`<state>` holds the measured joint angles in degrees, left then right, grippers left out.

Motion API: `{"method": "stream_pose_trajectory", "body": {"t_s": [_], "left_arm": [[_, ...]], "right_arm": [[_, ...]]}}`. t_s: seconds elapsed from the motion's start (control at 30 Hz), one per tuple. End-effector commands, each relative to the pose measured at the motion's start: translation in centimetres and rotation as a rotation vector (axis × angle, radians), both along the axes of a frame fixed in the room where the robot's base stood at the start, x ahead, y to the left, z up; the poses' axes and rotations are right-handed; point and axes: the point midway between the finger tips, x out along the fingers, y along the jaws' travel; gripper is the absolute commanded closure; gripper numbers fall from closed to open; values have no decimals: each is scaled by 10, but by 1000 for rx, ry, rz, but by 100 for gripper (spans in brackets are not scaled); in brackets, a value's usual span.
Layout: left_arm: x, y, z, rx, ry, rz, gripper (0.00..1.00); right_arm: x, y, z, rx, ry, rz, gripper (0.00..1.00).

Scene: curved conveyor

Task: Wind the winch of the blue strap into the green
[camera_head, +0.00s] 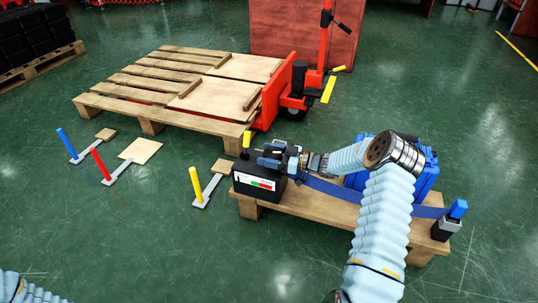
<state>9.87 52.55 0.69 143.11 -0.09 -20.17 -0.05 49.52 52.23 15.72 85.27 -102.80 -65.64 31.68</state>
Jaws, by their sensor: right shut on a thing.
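The winch (243,184) is a black box at the left end of a small wooden pallet (300,203). Its front has a white gauge label (254,181) with red and green parts; the pointer is too small to read. A yellow-topped handle (247,141) stands up at the winch. My right gripper (268,158) is at the winch top, shut on the handle, with its fingers partly hidden. The blue strap (330,188) runs right from the winch, passes behind my right arm, and reaches a dark post with a blue top (458,209). My left gripper is out of view.
A blue case (426,176) stands on the small pallet, partly hidden by my right arm. Blue, red and yellow (195,187) upright levers stand on floor plates to the left. A large pallet (165,85) and a red pallet jack (299,85) are behind. The front floor is clear.

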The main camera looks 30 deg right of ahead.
Motion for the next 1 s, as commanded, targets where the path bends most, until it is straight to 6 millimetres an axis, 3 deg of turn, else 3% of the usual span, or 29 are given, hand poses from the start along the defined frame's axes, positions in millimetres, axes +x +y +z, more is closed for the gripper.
{"method": "stream_pose_trajectory", "body": {"t_s": [0.37, 1.0], "left_arm": [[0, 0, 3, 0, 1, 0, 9], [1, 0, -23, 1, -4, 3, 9]], "right_arm": [[0, -1, 0, 2, 3, -129, 60], [3, -6, -3, -1, 3, -700, 60]]}}
